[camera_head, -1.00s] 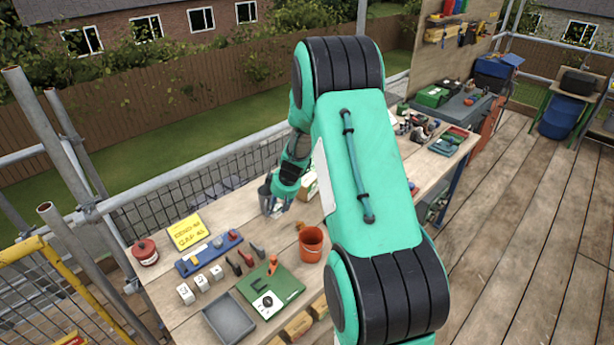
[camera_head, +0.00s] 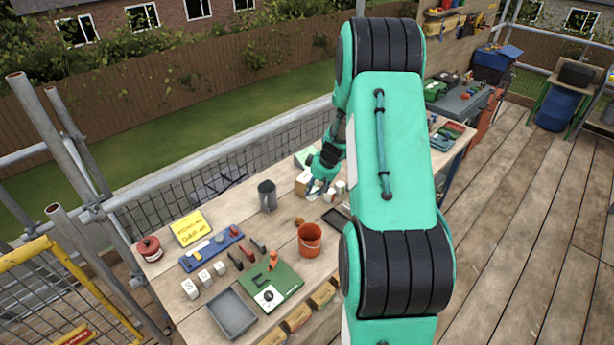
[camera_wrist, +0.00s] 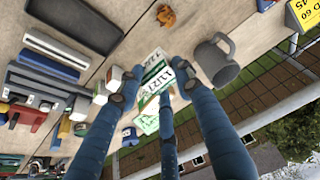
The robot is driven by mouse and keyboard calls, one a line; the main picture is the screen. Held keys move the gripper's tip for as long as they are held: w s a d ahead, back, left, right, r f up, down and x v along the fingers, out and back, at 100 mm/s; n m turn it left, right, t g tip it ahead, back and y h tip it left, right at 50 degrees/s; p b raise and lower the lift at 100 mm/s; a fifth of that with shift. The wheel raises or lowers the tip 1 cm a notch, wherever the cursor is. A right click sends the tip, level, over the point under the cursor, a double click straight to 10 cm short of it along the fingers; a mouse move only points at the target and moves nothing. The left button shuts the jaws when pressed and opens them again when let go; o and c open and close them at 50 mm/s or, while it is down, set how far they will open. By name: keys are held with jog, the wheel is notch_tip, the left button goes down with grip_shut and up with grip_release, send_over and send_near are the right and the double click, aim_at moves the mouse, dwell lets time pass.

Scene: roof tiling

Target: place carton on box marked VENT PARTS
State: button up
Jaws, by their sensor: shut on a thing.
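In the wrist view the blue fingers of my gripper (camera_wrist: 150,88) are closed around a small white carton with green print (camera_wrist: 158,78). Other white and green surfaces lie close behind the fingers, and I cannot tell all of them apart. In the head view my gripper (camera_head: 318,190) is low over the far side of the bench, beside a brown box (camera_head: 303,183) that it partly covers. A white and green box (camera_head: 305,157) stands just beyond. I cannot read VENT PARTS on any box, and cannot tell whether the carton touches one.
A grey mug (camera_head: 267,195) stands left of my gripper and an orange bucket (camera_head: 310,239) nearer. Small white blocks (camera_head: 340,187) and a dark tray (camera_head: 337,218) lie close by on the right.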

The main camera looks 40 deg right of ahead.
jog(key=w+d+f+p, duration=0.1)
jog(key=w+d, duration=0.8)
jog(key=w, duration=0.3)
jog(key=shift+f+p, duration=0.2)
jog(key=shift+p, duration=0.1)
jog(key=shift+w+d, duration=0.1)
jog(key=shift+w, duration=0.15)
jog(key=shift+w+d, duration=0.15)
jog(key=shift+w, duration=0.05)
jog(key=shift+f, duration=1.75)
jog(key=shift+f, duration=0.15)
jog(key=o, duration=0.9)
jog(key=shift+o, duration=0.2)
